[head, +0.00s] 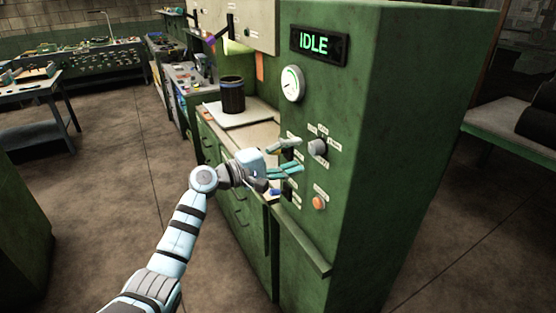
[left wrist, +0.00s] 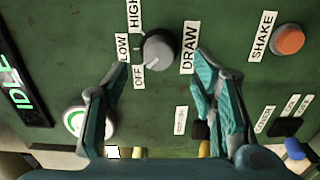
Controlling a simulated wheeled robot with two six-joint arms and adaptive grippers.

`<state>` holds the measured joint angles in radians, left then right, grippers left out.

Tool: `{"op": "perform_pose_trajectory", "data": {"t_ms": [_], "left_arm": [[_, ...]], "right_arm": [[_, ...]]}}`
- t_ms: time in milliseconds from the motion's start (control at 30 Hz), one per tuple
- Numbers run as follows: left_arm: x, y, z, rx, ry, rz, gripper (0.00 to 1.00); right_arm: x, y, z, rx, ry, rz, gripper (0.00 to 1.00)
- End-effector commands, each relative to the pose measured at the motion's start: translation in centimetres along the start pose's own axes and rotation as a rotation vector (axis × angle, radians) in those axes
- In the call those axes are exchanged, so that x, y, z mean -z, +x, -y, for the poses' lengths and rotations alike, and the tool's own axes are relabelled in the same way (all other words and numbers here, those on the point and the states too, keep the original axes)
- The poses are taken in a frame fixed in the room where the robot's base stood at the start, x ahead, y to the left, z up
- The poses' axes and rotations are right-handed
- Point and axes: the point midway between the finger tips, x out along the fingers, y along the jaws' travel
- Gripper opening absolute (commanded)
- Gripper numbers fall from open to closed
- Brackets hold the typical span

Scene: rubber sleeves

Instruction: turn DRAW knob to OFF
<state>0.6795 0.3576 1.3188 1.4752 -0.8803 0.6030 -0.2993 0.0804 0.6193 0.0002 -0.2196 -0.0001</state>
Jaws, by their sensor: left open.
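The DRAW knob (head: 318,147) is a round grey knob on the green machine's front panel. In the left wrist view the knob (left wrist: 160,50) has labels HIGH, LOW and OFF along one side and DRAW on the other. A pale mark on its rim appears to face LOW. My left gripper (head: 299,156) is open just short of the panel beside the knob. In the left wrist view its two teal fingers (left wrist: 160,72) stand on either side of the knob, apart from it, with nothing between them. My right gripper is not in view.
An orange SHAKE button (head: 318,202), a round gauge (head: 292,83) and a display reading IDLE (head: 318,45) share the panel. A dark canister (head: 232,95) stands on the counter left of the machine. Open floor lies at the left.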

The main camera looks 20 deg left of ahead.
Motion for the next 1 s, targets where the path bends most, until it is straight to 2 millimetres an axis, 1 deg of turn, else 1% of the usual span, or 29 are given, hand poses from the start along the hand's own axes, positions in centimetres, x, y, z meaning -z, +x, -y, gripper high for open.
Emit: {"op": "perform_pose_trajectory", "data": {"t_ms": [33, 100, 200, 300, 400, 767, 833, 867, 933, 967, 1000], "left_arm": [[-0.1, -1.5, 0.2, 0.006, 0.005, 0.0, 0.52], [0.0, -3.4, 0.1, 0.005, 0.004, -0.001, 0.52], [0.0, -5.6, 0.1, 0.005, 0.002, 0.0, 0.52], [-0.1, -6.8, 0.1, 0.003, 0.001, 0.001, 0.52], [-0.1, -7.1, 0.0, 0.002, -0.001, 0.003, 0.52], [-0.1, -7.1, 0.0, 0.001, 0.0, 0.002, 0.52], [0.1, -7.0, -0.1, -0.004, 0.036, -0.007, 0.52], [0.8, -7.1, 0.0, 0.001, 0.087, -0.038, 0.52], [3.6, -7.4, 1.6, 0.055, 0.207, -0.138, 0.52], [5.2, -7.7, 2.8, 0.094, 0.267, -0.193, 0.52], [7.6, -8.3, 5.1, 0.166, 0.356, -0.271, 0.52]], "right_arm": [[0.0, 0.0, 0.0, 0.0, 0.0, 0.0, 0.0], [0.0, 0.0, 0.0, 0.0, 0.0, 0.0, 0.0], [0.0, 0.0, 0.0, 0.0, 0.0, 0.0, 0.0], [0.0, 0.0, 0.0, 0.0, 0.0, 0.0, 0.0], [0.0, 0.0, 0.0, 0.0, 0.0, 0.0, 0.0], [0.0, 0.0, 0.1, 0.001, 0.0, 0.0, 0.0], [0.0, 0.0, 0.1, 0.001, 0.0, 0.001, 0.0], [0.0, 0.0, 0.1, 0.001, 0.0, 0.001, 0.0], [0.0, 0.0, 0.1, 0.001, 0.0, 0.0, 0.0], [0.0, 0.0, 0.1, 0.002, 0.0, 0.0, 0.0], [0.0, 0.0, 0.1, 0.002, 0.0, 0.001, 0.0]]}}
